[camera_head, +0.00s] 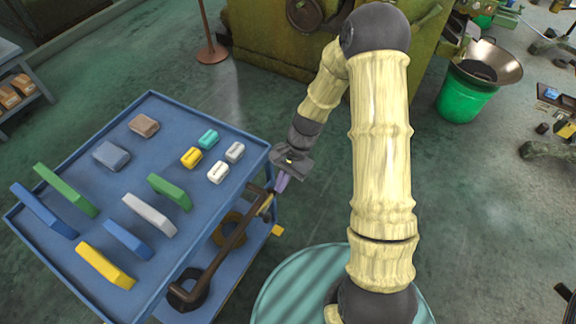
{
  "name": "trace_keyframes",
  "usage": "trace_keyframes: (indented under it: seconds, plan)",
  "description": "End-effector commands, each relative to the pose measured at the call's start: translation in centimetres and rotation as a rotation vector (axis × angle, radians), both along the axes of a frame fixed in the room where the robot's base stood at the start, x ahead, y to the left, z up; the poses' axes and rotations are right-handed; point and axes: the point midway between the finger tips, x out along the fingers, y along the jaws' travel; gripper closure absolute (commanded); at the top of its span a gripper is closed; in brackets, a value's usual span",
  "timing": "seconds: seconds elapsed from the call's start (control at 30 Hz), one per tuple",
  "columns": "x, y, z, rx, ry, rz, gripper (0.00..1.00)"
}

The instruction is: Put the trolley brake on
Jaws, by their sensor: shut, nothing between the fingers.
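The blue trolley (88,185) stands at the left, its top tray holding several coloured blocks. A brown bar (232,252) with a dark lower end runs along its near right side. A small yellow piece (278,230) shows at the edge of its lower shelf; I cannot tell whether it is the brake. My gripper (280,185) is shut and empty, beside the trolley's right corner, close to the upper end of the bar. I cannot tell whether it touches the bar. The trolley's wheels are mostly hidden.
A green machine (270,35) stands behind my arm. A green bucket (465,98) with a metal bowl (485,62) is at the right. A rusty post base (212,53) stands behind the trolley. Green floor is open between the trolley and the machine.

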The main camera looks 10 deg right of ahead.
Motion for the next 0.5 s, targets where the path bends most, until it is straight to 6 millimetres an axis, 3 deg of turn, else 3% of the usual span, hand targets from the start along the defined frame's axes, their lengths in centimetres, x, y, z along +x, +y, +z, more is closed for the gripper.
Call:
trace_keyframes:
  seconds: [0.2,0.5]
  plan:
    - [1.2,-1.6,3.6,0.0,-0.003,-0.001,1.0]
    - [1.6,-2.1,4.8,0.0,0.001,0.001,1.0]
